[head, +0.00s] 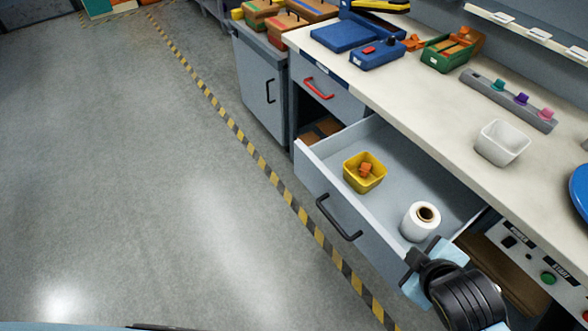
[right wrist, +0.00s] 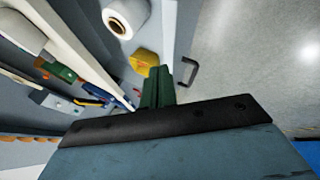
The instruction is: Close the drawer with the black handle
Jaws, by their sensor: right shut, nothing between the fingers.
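The grey drawer (head: 309,174) with the black handle (head: 338,218) stands pulled out below the workbench in the head view. Its handle also shows in the right wrist view (right wrist: 188,73). A yellow bin (head: 352,180) with an orange piece and a white roll (head: 416,225) sit inside the drawer. My right gripper (right wrist: 167,78) is shut and empty. In the head view my right wrist is at the drawer's near front corner, and its fingers are hidden there. I cannot tell whether it touches the drawer. My left gripper is not in view.
A shut drawer with a red handle (head: 318,90) is farther along the bench. A cabinet with a black vertical handle (head: 270,90) stands beyond it. The worktop holds a white bin (head: 502,143) and a grey peg strip (head: 500,98). The floor left of the drawer is clear.

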